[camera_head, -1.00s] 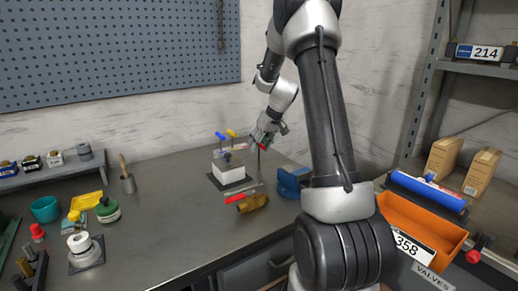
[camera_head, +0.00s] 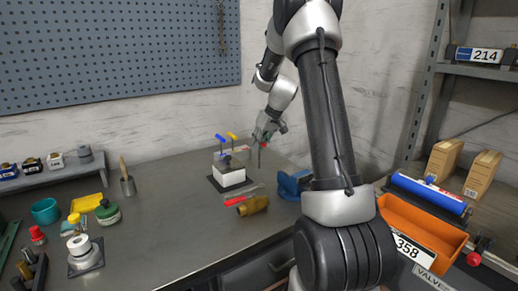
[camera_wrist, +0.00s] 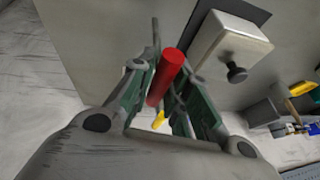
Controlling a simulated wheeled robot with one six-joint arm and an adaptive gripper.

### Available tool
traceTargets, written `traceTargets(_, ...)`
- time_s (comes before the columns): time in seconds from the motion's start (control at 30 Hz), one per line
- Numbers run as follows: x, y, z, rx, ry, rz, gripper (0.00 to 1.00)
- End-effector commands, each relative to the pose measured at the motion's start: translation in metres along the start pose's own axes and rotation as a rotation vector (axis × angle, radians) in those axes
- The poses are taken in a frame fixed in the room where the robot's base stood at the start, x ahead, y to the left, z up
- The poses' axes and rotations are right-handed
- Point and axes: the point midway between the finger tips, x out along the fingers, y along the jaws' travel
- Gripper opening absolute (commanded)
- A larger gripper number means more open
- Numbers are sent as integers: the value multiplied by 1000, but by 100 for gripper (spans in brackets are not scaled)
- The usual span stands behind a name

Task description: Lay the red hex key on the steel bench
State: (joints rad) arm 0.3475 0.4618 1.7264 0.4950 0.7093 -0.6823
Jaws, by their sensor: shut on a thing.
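My gripper (camera_head: 264,138) is at the far right end of the steel bench (camera_head: 165,225), above its top. It is shut on the red hex key, whose red handle (camera_head: 263,146) shows small at the fingertips, with a thin dark shaft hanging below. In the wrist view the red handle (camera_wrist: 165,77) sits between the two green-sided fingers (camera_wrist: 160,95), tilted. The bench top also shows in the wrist view (camera_wrist: 105,30). Whether the shaft's tip touches the bench cannot be told.
A white box (camera_head: 229,176) on a dark mat stands left of my gripper, with blue (camera_head: 220,138) and yellow (camera_head: 231,135) handles behind it. A red-handled tool (camera_head: 237,199), a brass fitting (camera_head: 253,205) and a blue vise (camera_head: 291,184) lie nearer. The bench's middle is clear.

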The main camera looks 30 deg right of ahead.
Motion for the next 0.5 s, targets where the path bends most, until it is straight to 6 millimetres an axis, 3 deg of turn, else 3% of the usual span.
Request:
traceTargets(0.3, -59, -13, -25, -2, 4, 1, 0)
traceTargets(0.5, -72, -16, -30, -1, 1, -1, 0)
